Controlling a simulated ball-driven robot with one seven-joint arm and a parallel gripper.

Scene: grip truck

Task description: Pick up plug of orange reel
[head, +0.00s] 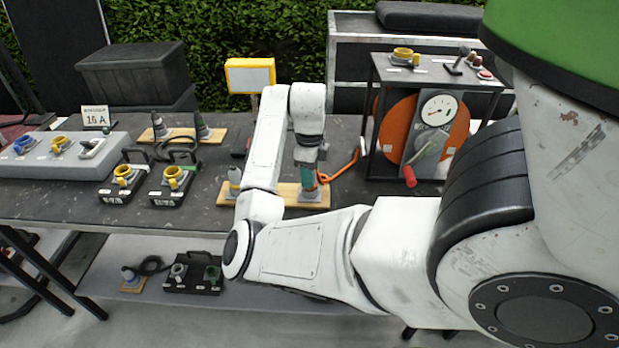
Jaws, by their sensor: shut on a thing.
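The orange reel (395,127) stands inside a dark frame at the right of the table, partly behind a panel with a round gauge. An orange cable (341,169) runs from the reel's side towards my gripper. The plug is upright at the board, above a grey base. I cannot tell whether the plug is clear of that base. My gripper hides the plug's upper part.
Another plug (234,180) stands on the board's left end. Two black boxes with yellow sockets (172,183) sit to the left. A grey block (60,155) with sockets lies further left. A lower shelf holds more connectors.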

